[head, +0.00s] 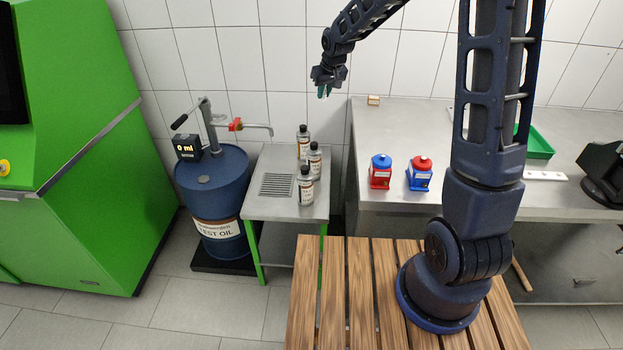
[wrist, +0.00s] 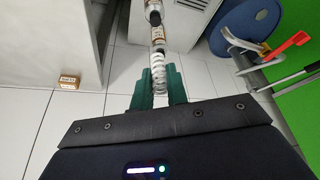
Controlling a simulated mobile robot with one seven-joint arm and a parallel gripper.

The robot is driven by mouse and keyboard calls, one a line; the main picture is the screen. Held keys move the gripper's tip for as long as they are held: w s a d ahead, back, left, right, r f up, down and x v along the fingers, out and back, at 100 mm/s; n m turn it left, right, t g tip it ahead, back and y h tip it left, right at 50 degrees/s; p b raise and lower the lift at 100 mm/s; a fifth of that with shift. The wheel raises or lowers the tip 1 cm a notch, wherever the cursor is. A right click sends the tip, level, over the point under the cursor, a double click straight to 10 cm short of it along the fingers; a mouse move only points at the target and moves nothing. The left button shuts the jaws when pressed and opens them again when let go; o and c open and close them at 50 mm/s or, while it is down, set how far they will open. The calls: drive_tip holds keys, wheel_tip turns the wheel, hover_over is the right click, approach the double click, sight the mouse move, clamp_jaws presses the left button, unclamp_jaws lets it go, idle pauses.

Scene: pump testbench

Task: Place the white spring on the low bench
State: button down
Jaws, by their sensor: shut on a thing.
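My gripper (head: 323,91) is raised high in front of the tiled wall, above the gap between the small metal table and the counter. In the wrist view its green fingers (wrist: 158,87) are shut on the white spring (wrist: 158,76), whose coils show between them. The spring cannot be made out in the head view. A low bench of wooden slats (head: 333,285) stands at the front, well below my gripper and apart from the spring. My arm's base hides part of its right side.
The small metal table (head: 262,207) holds several bottles (head: 306,187) near its right edge. A blue oil barrel (head: 212,190) with a tap stands left. The counter (head: 400,130) holds a blue-topped pump (head: 380,172), a red-topped pump (head: 420,174) and a small box (head: 373,100). The bench's left slats are clear.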

wheel_tip(320, 180, down, 43)
idle(0.7)
drive_tip(key=shift+f, duration=0.15)
drive_tip(key=c, duration=1.6)
unclamp_jaws()
drive_tip(key=shift+o, duration=1.1)
drive_tip(key=shift+r, duration=0.2)
drive_tip(key=v, duration=1.2)
